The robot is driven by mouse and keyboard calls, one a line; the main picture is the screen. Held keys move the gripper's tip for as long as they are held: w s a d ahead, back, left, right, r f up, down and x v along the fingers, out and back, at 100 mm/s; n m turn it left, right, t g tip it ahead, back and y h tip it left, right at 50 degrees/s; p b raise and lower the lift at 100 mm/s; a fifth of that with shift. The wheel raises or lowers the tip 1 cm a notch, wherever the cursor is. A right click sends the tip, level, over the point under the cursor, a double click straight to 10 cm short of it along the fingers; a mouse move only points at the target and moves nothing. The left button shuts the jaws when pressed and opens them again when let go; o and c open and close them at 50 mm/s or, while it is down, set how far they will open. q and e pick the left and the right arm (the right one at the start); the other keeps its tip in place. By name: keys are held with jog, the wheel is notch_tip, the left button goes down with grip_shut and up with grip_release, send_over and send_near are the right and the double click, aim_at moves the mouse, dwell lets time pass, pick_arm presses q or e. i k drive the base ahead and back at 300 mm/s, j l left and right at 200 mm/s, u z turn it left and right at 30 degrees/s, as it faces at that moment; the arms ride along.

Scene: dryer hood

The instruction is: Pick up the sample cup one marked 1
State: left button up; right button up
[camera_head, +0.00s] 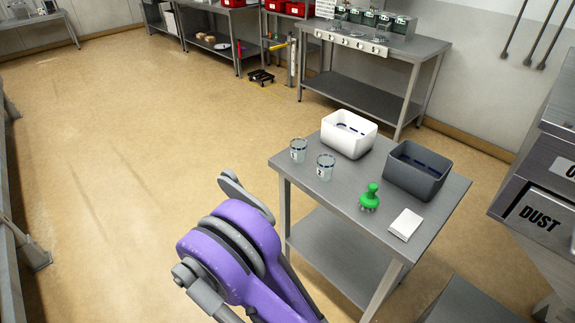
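Two small clear cups with blue rims stand upright near the left edge of a grey metal table (440,222). The farther, left one is sample cup one (298,150); its small label is hard to read at this size. The nearer, right one (325,167) has a label that looks like a 2. The two cups stand apart, with nothing touching them. A purple and grey part of my own arm shows at the bottom centre, in front of the table's left side. No gripper fingers are visible, so both grippers are out of view.
On the same table are a white bin (348,134), a dark grey bin (416,170), a green knobbed tool (369,198) and a white block (405,224). The floor (130,150) at left is open.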

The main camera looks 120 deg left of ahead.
aim_at(298, 146)
jog(key=k+l+u, duration=0.1)
jog(key=u, duration=3.4)
jog(key=k+j, duration=0.15)
jog(key=j, duration=0.15)
jog(key=k+j, duration=0.15)
jog(key=j, duration=0.15)
jog(key=k+j+u, duration=0.1)
jog(key=j, duration=0.25)
